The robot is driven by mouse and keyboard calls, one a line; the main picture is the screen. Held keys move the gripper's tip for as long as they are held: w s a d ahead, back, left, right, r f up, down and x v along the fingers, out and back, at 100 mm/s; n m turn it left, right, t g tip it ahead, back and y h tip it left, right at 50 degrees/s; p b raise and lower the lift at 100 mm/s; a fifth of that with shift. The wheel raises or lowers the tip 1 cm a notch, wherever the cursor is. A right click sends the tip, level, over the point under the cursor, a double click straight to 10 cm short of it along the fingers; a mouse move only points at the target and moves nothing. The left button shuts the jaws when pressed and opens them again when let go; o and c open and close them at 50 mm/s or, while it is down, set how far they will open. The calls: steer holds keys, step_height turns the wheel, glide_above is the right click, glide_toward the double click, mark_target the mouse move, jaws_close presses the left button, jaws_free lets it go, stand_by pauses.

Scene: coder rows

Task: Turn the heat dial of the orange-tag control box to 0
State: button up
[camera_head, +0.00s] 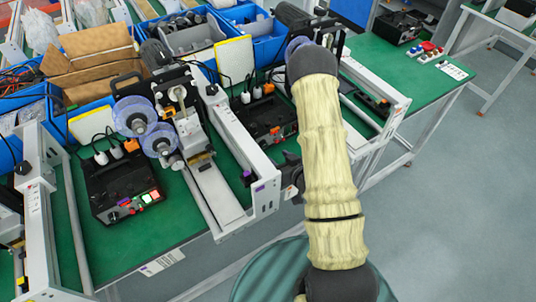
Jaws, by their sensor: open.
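A black control box (122,190) stands on the green bench at the left, with lit red and green buttons on its front. An orange piece (131,145) shows at its back edge. A second black control box (265,120) stands further right, partly behind the machine rail, and also has an orange piece (268,88) behind it. I cannot tell which orange piece is the tag. The dials are too small to read. My gripper (291,174) shows partly as dark parts left of my pale-sleeved arm, open, beside the rail's end and apart from the boxes.
A machine with clear purple reels (134,116) and a long white rail (232,140) stands between the two boxes. Blue bins (255,45) and cardboard (95,55) fill the back. Another black box (398,27) sits at the far right. The floor (440,210) at right is clear.

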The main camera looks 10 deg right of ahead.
mark_target(265, 147)
steer(key=shift+b+x, duration=1.1)
steer(key=shift+b, duration=0.15)
steer(key=shift+p+x, duration=0.9)
steer(key=shift+x, duration=1.95)
steer(key=c, duration=1)
steer(key=shift+f+n+h+b, duration=0.15)
steer(key=shift+n+h+b, duration=0.2)
steer(key=shift+b, duration=0.55)
steer(key=shift+s, duration=0.1)
steer(key=o, duration=1)
